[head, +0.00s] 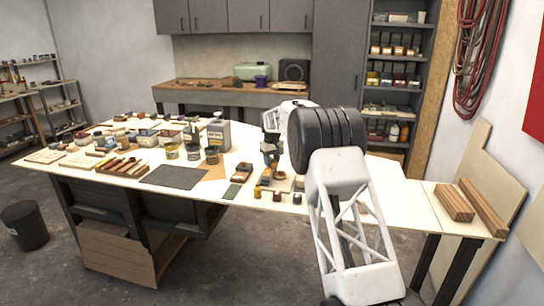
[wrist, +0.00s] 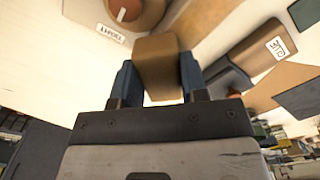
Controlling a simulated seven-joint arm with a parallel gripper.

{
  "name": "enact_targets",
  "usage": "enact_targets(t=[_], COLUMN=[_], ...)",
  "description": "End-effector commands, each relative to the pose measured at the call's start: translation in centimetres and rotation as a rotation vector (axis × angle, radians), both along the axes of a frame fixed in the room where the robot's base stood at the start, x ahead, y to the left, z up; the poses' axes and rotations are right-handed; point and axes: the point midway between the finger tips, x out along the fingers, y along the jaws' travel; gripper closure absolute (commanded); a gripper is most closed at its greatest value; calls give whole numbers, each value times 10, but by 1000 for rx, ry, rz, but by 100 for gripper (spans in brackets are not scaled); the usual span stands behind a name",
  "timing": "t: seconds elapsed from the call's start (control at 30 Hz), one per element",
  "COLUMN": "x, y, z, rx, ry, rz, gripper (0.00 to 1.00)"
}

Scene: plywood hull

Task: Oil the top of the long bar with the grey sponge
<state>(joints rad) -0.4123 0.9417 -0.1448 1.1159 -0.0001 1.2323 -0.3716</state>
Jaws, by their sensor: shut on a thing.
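My gripper (wrist: 157,85) has its two dark fingers shut on a tan-brown block (wrist: 157,62). The block looks brown, not grey, and I cannot tell whether it is the sponge. In the head view my gripper (head: 270,156) is over the middle of the white table, partly hidden behind my arm; the held block cannot be made out there. A long wooden bar (head: 483,208) lies at the table's right end, beside a shorter, wider wooden block (head: 454,203), far from my gripper. I cannot pick out a grey sponge for sure.
The white table (head: 405,205) is bare between my arm and the wooden pieces. Small jars and blocks (head: 277,195) stand near its front edge. A metal can (head: 219,136), tins, a dark mat (head: 173,177) and a wooden tray (head: 122,167) crowd the left side.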

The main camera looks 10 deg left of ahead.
Motion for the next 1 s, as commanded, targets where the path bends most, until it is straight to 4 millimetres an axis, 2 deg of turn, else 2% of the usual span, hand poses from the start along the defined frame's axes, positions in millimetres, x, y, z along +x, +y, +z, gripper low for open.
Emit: enact_targets(t=[0.17,0.57,0.7,1.0], x=[-17,-35,-34,-19], y=[1,1,0,1], z=[-2,-2,-2,-2], rx=[1,1,1,2], ry=[-2,-3,-2,-4], rz=[1,1,1,0], gripper=[86,86,86,86])
